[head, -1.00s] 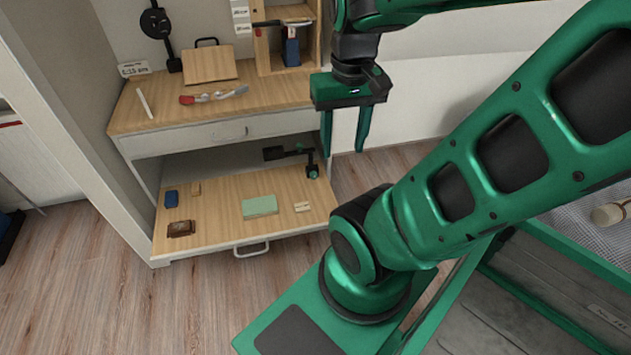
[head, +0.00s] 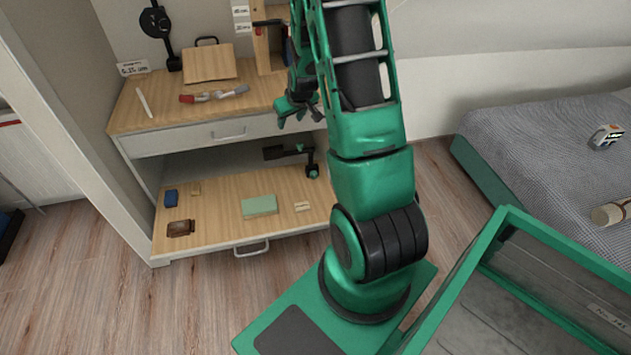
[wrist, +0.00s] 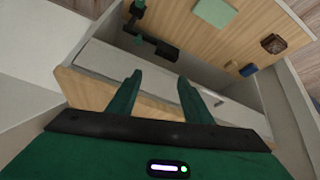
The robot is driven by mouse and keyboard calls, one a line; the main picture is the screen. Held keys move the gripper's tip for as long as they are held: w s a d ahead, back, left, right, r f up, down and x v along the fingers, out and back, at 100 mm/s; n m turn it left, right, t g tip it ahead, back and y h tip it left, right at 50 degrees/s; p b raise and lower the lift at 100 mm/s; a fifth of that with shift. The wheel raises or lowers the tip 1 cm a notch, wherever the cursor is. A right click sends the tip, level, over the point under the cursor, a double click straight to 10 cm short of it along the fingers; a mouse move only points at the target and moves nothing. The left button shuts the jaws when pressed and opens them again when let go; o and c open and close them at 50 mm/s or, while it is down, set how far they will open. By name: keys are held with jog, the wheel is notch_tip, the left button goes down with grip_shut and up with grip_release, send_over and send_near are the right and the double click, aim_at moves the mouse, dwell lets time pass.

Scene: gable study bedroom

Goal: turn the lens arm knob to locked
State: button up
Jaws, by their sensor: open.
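A black jointed arm with a flat dark head (head: 273,153) stands at the back right of the pulled-out lower board. It has a small green part at its elbow and a green round part (head: 312,171) low on its post; I cannot tell which is the knob, nor its setting. In the wrist view this black arm (wrist: 167,50) shows beyond my fingertips, at upper left. My gripper (head: 298,117) is open and empty, in front of the desk's right end and above the jointed arm. In the wrist view my gripper (wrist: 159,83) points over the desktop edge, touching nothing visible.
The pulled-out board (head: 225,225) holds a green pad (head: 260,205), a brown wallet-like item (head: 181,228) and a blue block (head: 171,198). The desktop (head: 140,118) overhangs its back. A red-handled tool (head: 213,95) lies above. A bed (head: 540,150) stands right.

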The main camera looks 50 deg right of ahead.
jog(key=w+d+f+t, duration=0.2)
jog(key=w+d+f, duration=0.15)
jog(key=f, duration=0.55)
jog(key=m+t+h, duration=0.3)
jog(key=h, duration=0.3)
send_near(315, 178)
jog(key=x, duration=0.7)
jog(key=shift+w+d, duration=0.15)
jog(key=shift+w, duration=0.2)
